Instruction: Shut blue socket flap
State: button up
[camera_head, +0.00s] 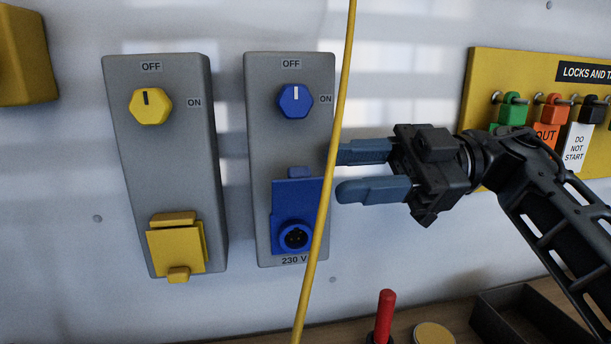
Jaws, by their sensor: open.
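The blue socket (276,243) sits low on the right grey switch box (263,140), with its dark round pin opening showing. Its blue flap (296,194) stands raised above the opening, with its small tab (299,172) at the top, so the flap is open. My gripper (340,172) is to the right of the flap, its two blue-grey fingers pointing left and spread one above the other. Nothing is between them. In the picture the fingertips end just right of the hanging yellow cable; I cannot tell the depth between them.
The yellow cable (343,93) crosses the flap's right edge. A blue knob (295,101) is above it. The left box (160,190) has a yellow knob (151,106) and a shut yellow flap (176,247). A yellow lock board (486,66) hangs right. A red-handled tool (384,315) stands below.

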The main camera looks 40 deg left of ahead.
aim_at(311, 173)
jog(key=shift+p+x, duration=0.45)
jog(key=shift+x, duration=2.55)
jog(key=shift+r, duration=0.1)
grip_shut()
